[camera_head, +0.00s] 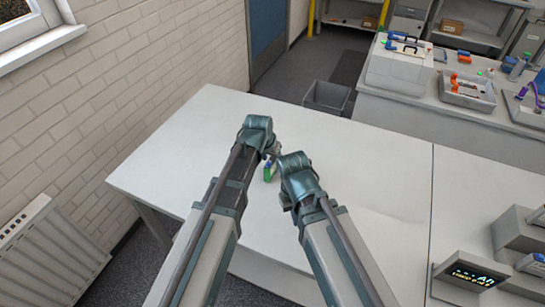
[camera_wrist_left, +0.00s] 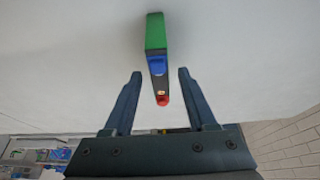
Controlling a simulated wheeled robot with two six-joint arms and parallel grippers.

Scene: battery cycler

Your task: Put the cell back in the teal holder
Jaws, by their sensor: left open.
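A green block with a blue part and a dark stem ending in a red tip (camera_wrist_left: 155,35) lies on the white table. I cannot tell whether it is the cell. In the left wrist view its dark stem and red tip lie in the gap between the fingers of my left gripper (camera_wrist_left: 160,74), which is open and not touching it. In the head view the green block (camera_head: 268,174) shows between my two grippers, partly hidden. My left gripper (camera_head: 274,152) is above and beside it. My right gripper (camera_head: 286,203) is just right of it, its fingers mostly hidden. I cannot make out a teal holder.
The white table (camera_head: 390,180) is mostly clear around the grippers. A grey bin (camera_head: 327,97) stands on the floor behind it. A second bench holds a grey tray (camera_head: 467,92) with orange items. A dark display (camera_head: 472,272) stands at the lower right.

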